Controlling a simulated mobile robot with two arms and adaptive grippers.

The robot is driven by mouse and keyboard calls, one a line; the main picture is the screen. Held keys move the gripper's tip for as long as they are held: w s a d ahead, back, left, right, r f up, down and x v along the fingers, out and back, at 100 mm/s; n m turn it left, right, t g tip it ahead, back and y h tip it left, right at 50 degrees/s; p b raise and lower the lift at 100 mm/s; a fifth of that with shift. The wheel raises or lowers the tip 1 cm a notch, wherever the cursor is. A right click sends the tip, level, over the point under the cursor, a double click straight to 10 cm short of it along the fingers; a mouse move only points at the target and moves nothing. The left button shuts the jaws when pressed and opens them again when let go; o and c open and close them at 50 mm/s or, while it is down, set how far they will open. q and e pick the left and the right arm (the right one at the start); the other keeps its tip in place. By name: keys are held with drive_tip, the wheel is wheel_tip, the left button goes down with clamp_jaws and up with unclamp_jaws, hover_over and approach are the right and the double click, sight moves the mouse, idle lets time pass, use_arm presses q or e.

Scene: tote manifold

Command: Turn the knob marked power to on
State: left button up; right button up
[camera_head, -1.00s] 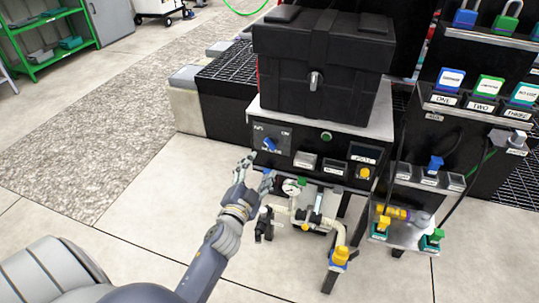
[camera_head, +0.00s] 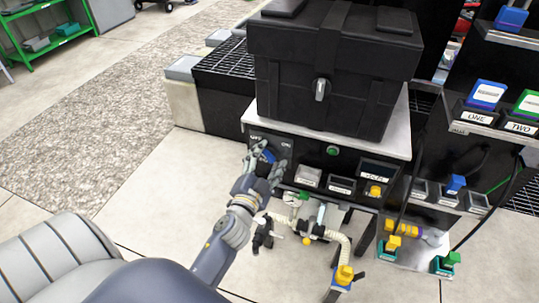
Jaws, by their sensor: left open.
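The blue knob (camera_head: 268,156) sits on a dark panel (camera_head: 318,155) below the black tote, with OFF and ON lettering above it. The ON lettering is at its upper right. My left gripper (camera_head: 265,164) is open at the knob, with its fingers on either side of it. The fingers hide part of the knob, and I cannot tell whether they touch it. My right gripper is not in view.
A black tote (camera_head: 350,75) with a latch stands on the panel's top. White piping with a yellow fitting (camera_head: 344,274) is below. Open floor lies at the left.

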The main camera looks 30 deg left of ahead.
use_arm(q)
drive_tip(key=shift+s, duration=0.1)
drive_tip(key=c, duration=1.1)
drive_tip(key=shift+o, duration=0.2)
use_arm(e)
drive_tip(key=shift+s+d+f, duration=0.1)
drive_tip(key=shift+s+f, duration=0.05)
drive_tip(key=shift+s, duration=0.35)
